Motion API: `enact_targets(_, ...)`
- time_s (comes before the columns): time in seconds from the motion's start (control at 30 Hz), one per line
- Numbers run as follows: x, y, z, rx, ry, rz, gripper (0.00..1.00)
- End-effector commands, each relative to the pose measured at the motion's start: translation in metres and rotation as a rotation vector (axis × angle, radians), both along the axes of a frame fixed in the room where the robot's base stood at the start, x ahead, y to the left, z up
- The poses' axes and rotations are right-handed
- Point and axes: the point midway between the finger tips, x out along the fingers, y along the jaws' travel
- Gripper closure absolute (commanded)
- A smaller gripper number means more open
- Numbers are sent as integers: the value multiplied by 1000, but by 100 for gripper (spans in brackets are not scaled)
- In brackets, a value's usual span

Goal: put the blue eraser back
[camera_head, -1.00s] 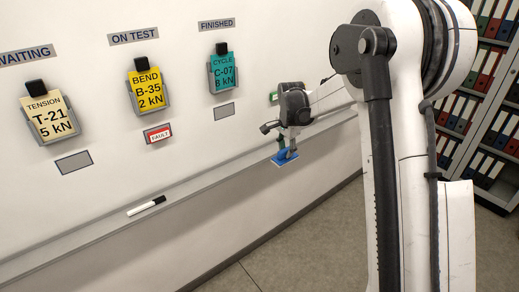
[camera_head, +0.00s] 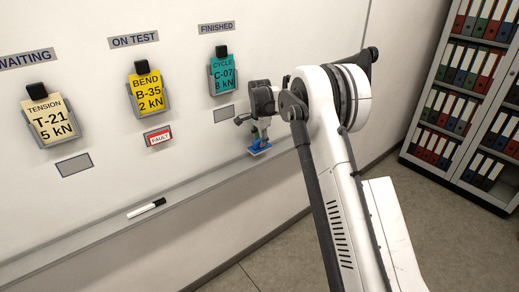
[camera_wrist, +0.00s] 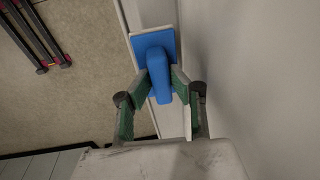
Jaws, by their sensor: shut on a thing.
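The blue eraser (camera_head: 260,148) is in my gripper (camera_head: 258,140), in front of the whiteboard and close to its ledge in the head view. In the wrist view the eraser (camera_wrist: 155,60) shows a flat blue plate with a raised blue handle and a pale edge. The two green-padded fingers of my gripper (camera_wrist: 160,85) are shut on the handle from both sides. The ledge (camera_head: 100,226) runs along the foot of the board. I cannot tell whether the eraser touches it.
A black-and-white marker (camera_head: 146,208) lies on the ledge, left of the eraser. Cards T-21 (camera_head: 50,121), B-35 (camera_head: 149,92) and C-07 (camera_head: 222,74) hang in clips above. A red FAULT tag (camera_head: 158,136) sits below B-35. A binder shelf (camera_head: 440,100) stands at right.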

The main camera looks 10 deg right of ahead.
Motion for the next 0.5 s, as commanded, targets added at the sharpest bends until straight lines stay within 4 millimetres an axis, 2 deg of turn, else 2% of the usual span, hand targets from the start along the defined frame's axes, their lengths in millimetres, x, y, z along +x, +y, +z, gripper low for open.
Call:
enact_targets(0.17, 0, 0, -11, 0, 0, 0, 100)
enact_targets(0.37, 0, 0, -37, 0, 0, 0, 100)
enact_targets(0.5, 3, 2, -42, 0, 0, 0, 100)
